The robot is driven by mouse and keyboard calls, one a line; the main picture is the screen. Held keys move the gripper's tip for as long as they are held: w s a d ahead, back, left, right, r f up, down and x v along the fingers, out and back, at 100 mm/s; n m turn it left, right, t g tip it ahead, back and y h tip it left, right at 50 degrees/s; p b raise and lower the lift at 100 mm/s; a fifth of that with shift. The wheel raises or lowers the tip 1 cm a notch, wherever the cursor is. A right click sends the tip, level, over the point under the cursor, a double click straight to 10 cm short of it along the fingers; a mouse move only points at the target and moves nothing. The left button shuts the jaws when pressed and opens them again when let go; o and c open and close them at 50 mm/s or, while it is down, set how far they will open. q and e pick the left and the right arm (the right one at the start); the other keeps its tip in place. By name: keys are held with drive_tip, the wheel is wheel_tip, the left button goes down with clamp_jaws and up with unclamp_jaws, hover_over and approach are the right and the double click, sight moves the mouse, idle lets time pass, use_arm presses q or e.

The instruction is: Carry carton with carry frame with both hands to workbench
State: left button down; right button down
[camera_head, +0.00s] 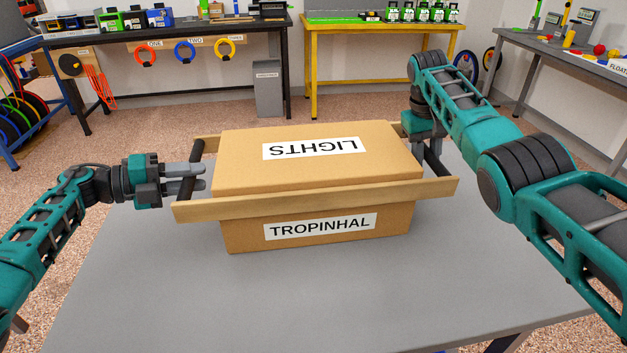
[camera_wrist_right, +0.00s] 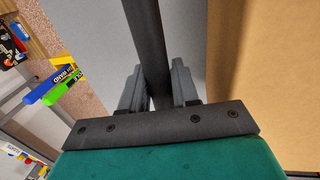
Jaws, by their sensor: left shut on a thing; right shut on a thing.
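The cardboard carton (camera_head: 330,222) stands on a grey table, with "LIGHTS" upside down on its top and "TROPINHAL" on its front. The wooden carry frame (camera_head: 310,198) runs around the carton, with a dark bar handle at each end. My left gripper (camera_head: 192,175) is shut on the frame's left handle. My right gripper (camera_wrist_right: 158,88) is shut on the right handle (camera_wrist_right: 150,40), with the carton side just right of it in the right wrist view. In the head view my right fingers are mostly hidden behind the frame's right end and my arm.
The grey table (camera_head: 130,280) is clear around the carton. Across the speckled floor stand a black bench (camera_head: 180,37) at the back left, a yellow bench (camera_head: 385,27) at the back middle and a grey bench (camera_head: 560,57) at the right. A grey bin (camera_head: 268,90) stands by the black bench.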

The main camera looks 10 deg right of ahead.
idle(0.6)
use_arm(q)
drive_tip(key=shift+w+r, duration=0.1)
drive_tip(key=shift+r, duration=0.2)
use_arm(e)
drive_tip(key=shift+w+r, duration=0.15)
drive_tip(key=shift+r, duration=0.15)
